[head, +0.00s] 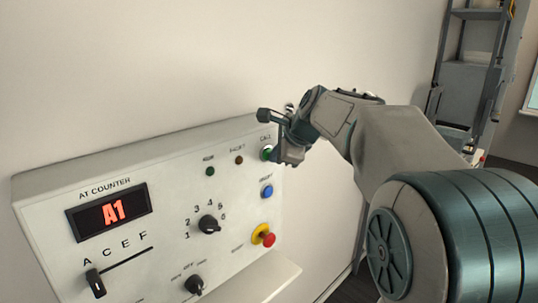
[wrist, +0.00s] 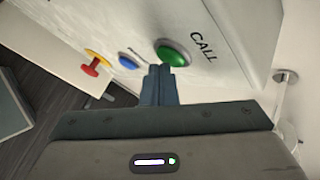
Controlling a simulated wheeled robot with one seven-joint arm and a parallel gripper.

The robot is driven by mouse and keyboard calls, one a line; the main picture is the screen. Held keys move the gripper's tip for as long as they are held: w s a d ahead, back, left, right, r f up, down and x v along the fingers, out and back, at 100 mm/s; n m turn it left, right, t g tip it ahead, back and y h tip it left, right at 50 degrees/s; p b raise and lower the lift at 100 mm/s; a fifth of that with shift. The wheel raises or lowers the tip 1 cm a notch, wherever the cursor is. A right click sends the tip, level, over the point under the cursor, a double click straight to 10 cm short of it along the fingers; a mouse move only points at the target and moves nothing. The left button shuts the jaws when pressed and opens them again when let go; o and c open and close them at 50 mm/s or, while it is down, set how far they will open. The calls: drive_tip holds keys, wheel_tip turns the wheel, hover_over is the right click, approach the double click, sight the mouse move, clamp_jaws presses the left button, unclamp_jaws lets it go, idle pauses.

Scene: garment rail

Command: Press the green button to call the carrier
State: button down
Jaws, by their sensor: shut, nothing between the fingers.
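The green button (wrist: 173,53) sits on the panel beside the word CALL in the wrist view. In the head view the green button (head: 267,152) is partly covered by my gripper. My gripper (head: 284,158) is shut and empty, with its fingertips at the panel's right end. In the wrist view the shut fingertips (wrist: 160,70) lie just below the green button and overlap its lower edge. I cannot tell whether they touch it.
The white control panel (head: 150,170) carries a display (head: 112,212) reading A1, a rotary knob (head: 209,224), a slider (head: 95,283), a blue button (head: 266,191) and a red stop button on yellow (head: 265,237). A grey rack (head: 470,75) stands at the back right.

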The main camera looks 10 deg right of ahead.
drive_tip(key=shift+w+a, duration=0.15)
idle(0.4)
drive_tip(key=shift+s+d, duration=0.5)
drive_tip(key=shift+s, duration=0.25)
drive_tip(key=shift+d, duration=0.1)
drive_tip(key=s+d+b, duration=0.1)
drive_tip(key=s, duration=0.1)
drive_tip(key=s+d+b, duration=0.1)
drive_tip(key=s, duration=0.1)
drive_tip(key=shift+d, duration=0.4)
drive_tip(key=s+f+n+g+h, duration=0.1)
drive_tip(key=s+f+n+g, duration=0.1)
drive_tip(key=s+f+n, duration=0.7)
drive_tip(key=s+a+f+n+g+h, duration=0.1)
drive_tip(key=s+f+n+g+h, duration=0.1)
drive_tip(key=s+f+n, duration=0.8)
drive_tip(key=s+f, duration=0.1)
drive_tip(key=s, duration=0.6)
drive_tip(key=shift+s+g+h, duration=0.15)
drive_tip(key=shift+g+h, duration=0.15)
drive_tip(key=shift+g, duration=0.1)
